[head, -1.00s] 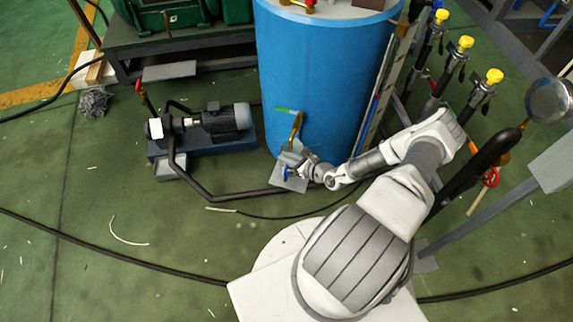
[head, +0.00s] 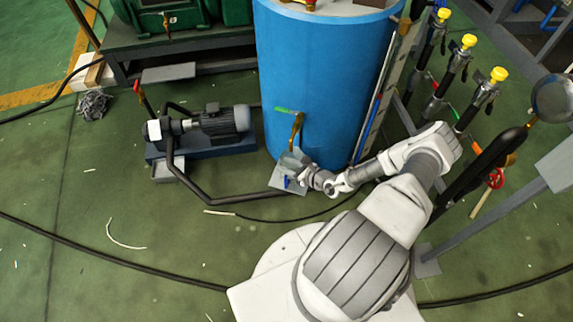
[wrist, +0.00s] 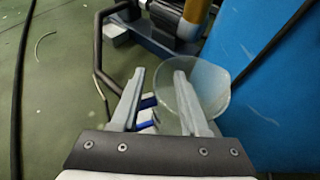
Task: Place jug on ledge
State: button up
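The jug (wrist: 205,88) is a clear, translucent vessel with a wide round rim, standing beside the blue tank in the wrist view. In the head view it is small and hard to make out under the brass tap (head: 297,125). My gripper (wrist: 160,75) has its two grey fingers apart. The right finger overlaps the jug's near left side; I cannot tell whether it touches. Blue parts (wrist: 148,102) show between the fingers; whether they belong to the jug is unclear. A grey plate (head: 297,188) lies below my gripper. I cannot tell which surface is the ledge.
The blue tank (head: 325,75) stands directly behind the gripper. A pump (head: 222,122) and a bent dark pipe (head: 195,190) are to the left. A grey shelf (head: 168,72) is at the back left. Yellow-topped valves (head: 468,42) stand to the right. Floor at front left is mostly clear.

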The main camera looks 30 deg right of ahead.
jog(key=p+v, duration=0.4)
jog(key=v, duration=0.8)
jog(key=shift+r, duration=0.2)
